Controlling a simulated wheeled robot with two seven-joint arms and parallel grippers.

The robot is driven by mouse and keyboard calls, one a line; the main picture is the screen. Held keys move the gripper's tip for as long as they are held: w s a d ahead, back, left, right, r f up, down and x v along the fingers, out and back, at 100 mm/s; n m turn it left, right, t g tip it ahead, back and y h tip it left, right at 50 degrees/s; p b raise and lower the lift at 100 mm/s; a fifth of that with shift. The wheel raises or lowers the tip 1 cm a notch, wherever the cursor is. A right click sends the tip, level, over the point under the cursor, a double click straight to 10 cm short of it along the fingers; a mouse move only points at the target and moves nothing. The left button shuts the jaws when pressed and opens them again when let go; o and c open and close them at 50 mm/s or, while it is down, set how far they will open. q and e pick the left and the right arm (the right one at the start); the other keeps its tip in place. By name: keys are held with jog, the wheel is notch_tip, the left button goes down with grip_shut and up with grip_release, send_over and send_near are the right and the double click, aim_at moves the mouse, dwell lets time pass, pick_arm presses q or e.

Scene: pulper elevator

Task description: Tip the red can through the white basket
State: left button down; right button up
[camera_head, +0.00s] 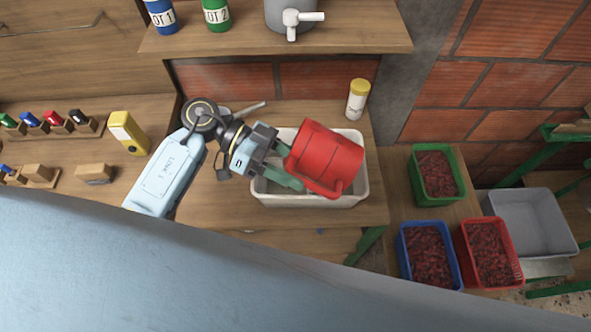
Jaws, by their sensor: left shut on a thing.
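The red can (327,155) is tilted on its side over the white basin-like basket (345,201) on the wooden bench. My left gripper (284,166) comes in from the left and is shut on the can at its left side. The can hides much of the basket's inside, so I cannot tell what lies in it. The can's handle shows at its lower right. My right gripper is not in view.
A white bottle with a yellow cap (357,99) stands behind the basket. Green (437,174), blue (429,254) and red (490,252) crates of red fruit and an empty grey tub (530,221) are at right. A yellow device (128,132) lies left. A shelf (350,37) overhangs the back.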

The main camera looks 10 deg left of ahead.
pick_arm(q)
jog(key=shift+a+f+h+b, duration=0.3)
jog(key=shift+f+h+b, duration=0.15)
jog(key=shift+b, duration=0.2)
jog(key=a+f+g+h+b, duration=0.1)
jog(key=a+f+h+b, duration=0.1)
jog(key=a+h+b, duration=0.4)
jog(key=shift+w+a+f+h+b, duration=0.15)
jog(key=shift+w+f+h+b, duration=0.2)
jog(key=shift+h+b, duration=0.8)
jog(key=shift+r, duration=0.1)
dwell(0.5)
